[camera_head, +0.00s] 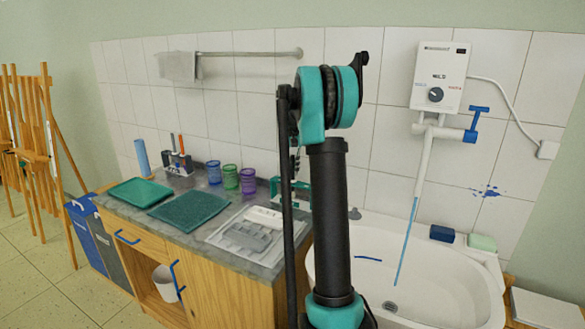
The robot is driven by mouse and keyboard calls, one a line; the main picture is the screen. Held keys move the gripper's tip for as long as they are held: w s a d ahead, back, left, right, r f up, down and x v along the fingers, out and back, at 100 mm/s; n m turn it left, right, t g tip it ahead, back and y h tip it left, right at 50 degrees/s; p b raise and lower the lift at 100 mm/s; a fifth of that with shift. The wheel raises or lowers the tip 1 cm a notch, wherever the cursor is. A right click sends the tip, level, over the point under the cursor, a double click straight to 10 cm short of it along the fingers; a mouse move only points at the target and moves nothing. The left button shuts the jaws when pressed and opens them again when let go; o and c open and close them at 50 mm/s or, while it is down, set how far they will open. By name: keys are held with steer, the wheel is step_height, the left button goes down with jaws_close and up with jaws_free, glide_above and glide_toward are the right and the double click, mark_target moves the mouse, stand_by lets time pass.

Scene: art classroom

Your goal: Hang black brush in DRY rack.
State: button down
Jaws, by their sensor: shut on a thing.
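My arm rises in the centre and hides much of the counter's right end. My gripper's fingers are hidden behind it; only small dark parts show in the narrow gap beside the upper link, and I cannot tell what they are. No black brush can be made out for certain. A small rack (178,164) stands at the back left of the counter with an orange handle and a dark handle upright in it. A second teal and white rack-like thing (301,188) is partly hidden behind my arm. No DRY label is readable on either.
The counter (135,223) holds a green tray (139,191), a dark green mat (188,211), several coloured cups (231,178) and a grey-white tray (222,238). A white basin (430,270) is at right, under a water heater (440,76). A towel rail (250,54) runs above.

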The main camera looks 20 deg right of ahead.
stand_by(0.3)
steer(key=c, duration=0.9)
jaws_free()
steer(key=shift+r, duration=3.95)
steer(key=shift+s, duration=0.1)
